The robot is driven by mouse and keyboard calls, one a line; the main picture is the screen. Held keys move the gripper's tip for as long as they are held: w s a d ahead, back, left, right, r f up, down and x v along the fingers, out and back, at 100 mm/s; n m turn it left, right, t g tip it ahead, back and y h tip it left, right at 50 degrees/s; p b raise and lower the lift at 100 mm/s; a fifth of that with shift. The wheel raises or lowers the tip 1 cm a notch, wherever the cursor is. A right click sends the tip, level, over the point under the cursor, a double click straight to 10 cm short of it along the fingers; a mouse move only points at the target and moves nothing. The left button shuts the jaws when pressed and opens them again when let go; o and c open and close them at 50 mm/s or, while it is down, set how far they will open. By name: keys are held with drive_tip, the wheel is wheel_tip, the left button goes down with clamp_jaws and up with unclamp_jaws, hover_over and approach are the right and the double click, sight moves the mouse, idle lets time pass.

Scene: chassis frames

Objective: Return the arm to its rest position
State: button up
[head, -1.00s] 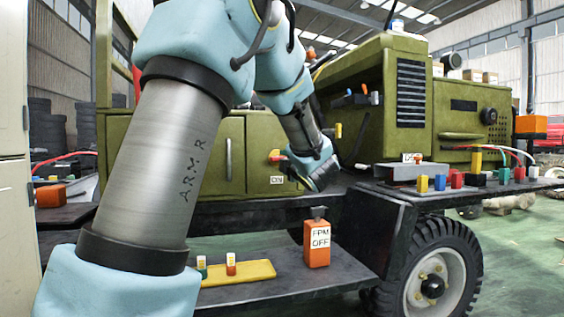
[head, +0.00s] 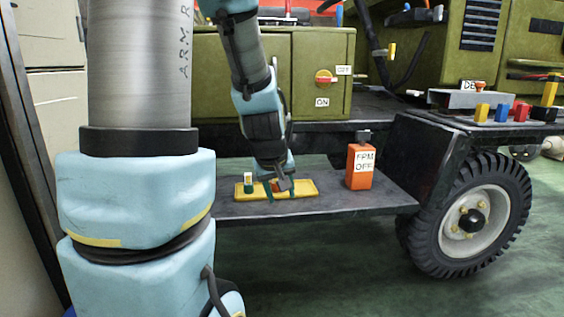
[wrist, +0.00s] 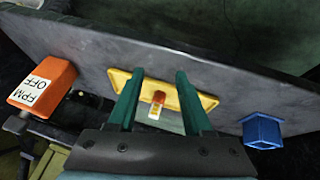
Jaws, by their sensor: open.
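My arm reaches down in the head view to a dark shelf, with my gripper (head: 278,193) low over a yellow tray (head: 305,188). In the wrist view my gripper (wrist: 160,75) has its two green fingers apart. A small orange and white piece (wrist: 157,104) shows in the gap between them, with space on both sides; the fingers do not appear to touch it. The yellow tray (wrist: 206,102) lies behind the fingers. A green and white piece (head: 248,182) stands on the tray's left part in the head view.
An orange box marked FPM OFF (head: 360,167) stands right of the tray on the shelf (head: 375,197). A blue block (wrist: 262,131) is at the right in the wrist view. The olive cabinet (head: 315,75) rises behind; a wheel (head: 470,217) is at right.

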drive_tip(key=s+a+f+m+g+y+p, duration=0.1)
drive_tip(key=s+a+m+g, duration=0.15)
drive_tip(key=s, duration=0.35)
drive_tip(key=s+a+f+m+g+p, duration=0.1)
drive_tip(key=s+a+f+g, duration=0.1)
drive_tip(key=s+a, duration=0.25)
wheel_tip(320, 180, up, 32)
drive_tip(key=p, duration=3)
drive_tip(key=shift+s+d+f+p, duration=0.15)
drive_tip(key=shift+s+d+p, duration=0.1)
drive_tip(key=shift+p, duration=0.1)
